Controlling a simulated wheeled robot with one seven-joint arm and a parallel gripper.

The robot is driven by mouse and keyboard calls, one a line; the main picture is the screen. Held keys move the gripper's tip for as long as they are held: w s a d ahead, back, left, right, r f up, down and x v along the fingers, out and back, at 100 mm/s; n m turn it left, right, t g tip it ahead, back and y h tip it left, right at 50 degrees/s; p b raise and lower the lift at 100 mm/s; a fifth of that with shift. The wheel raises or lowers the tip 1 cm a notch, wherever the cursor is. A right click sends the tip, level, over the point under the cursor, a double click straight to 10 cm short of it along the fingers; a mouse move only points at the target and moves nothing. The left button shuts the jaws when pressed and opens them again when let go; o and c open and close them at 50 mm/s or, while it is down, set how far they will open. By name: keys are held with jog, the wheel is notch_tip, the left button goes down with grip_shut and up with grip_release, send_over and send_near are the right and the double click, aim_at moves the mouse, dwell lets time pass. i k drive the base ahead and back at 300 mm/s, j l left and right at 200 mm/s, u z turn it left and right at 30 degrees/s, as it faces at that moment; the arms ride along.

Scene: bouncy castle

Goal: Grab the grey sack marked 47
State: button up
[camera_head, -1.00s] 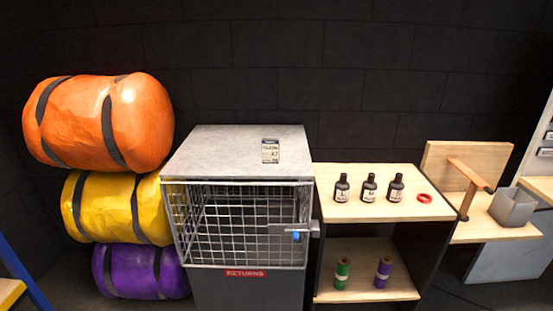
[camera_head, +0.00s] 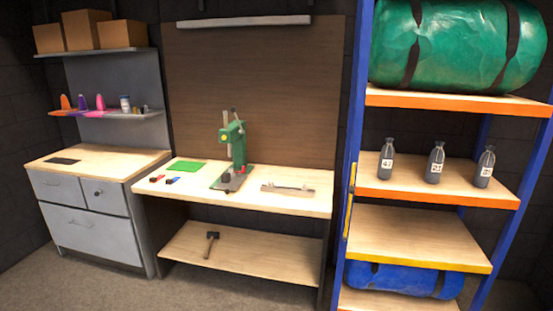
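Three small dark grey sacks with tied necks and white number labels stand upright in a row on an orange-edged shelf (camera_head: 408,191) of the rack at right. They are the left sack (camera_head: 387,160), the middle sack (camera_head: 435,164) and the right sack (camera_head: 484,168). The labels are too small to read surely, so I cannot tell which one is marked 47. My gripper is not in view.
The blue rack post (camera_head: 354,130) stands left of the sacks. A big green roll (camera_head: 455,45) lies above and a blue roll (camera_head: 400,279) below. A workbench (camera_head: 300,203) with a green press (camera_head: 234,145) and a grey drawer cabinet (camera_head: 90,215) stand left. Floor shows at lower left.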

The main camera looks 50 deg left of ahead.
aim_at(386, 162)
jog(key=u, duration=1.25)
jog(key=i+l+u, duration=0.25)
jog(key=i, duration=0.15)
jog(key=i+l+u, duration=0.2)
jog(key=i, duration=0.25)
jog(key=i+l+u, duration=0.5)
jog(key=i+l, duration=0.15)
jog(key=i+l+u, duration=0.2)
jog(key=i+l, duration=0.2)
jog(key=i+l+u, duration=0.25)
jog(key=l, duration=0.3)
jog(key=i+l+u, duration=0.25)
jog(key=l, duration=0.3)
jog(key=i+l+u, duration=0.2)
jog(key=l, duration=0.35)
